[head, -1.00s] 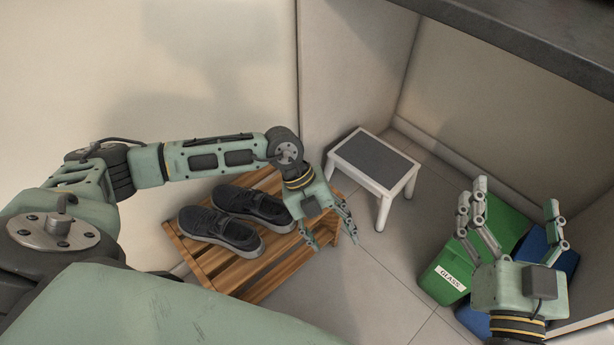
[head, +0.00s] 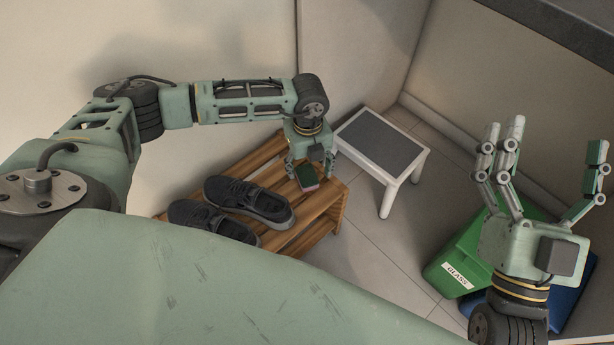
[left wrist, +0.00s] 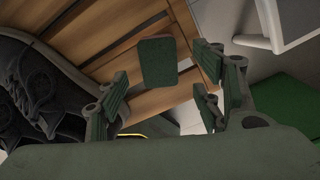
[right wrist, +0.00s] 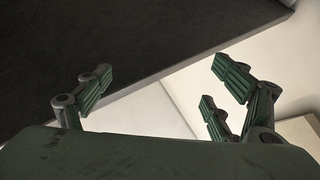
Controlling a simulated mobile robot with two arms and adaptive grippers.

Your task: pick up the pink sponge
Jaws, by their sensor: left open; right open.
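The sponge (head: 307,177) lies on the wooden slatted rack, at its right end. It has a dark green top, and a thin pinkish edge shows along its side in the head view. In the left wrist view the sponge (left wrist: 157,63) shows its green face, between and beyond the fingers. My left gripper (head: 311,172) is open and points down right over the sponge, with its fingers on either side; whether they touch it I cannot tell. My right gripper (head: 546,165) is open and empty, raised at the right with its fingers pointing up.
Black shoes (head: 250,200) stand on the wooden rack (head: 330,205) left of the sponge. A white step stool (head: 388,196) with a grey top stands to the right. A green bin (head: 440,270) labelled GLASS and a blue bin (head: 568,300) are near my right arm.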

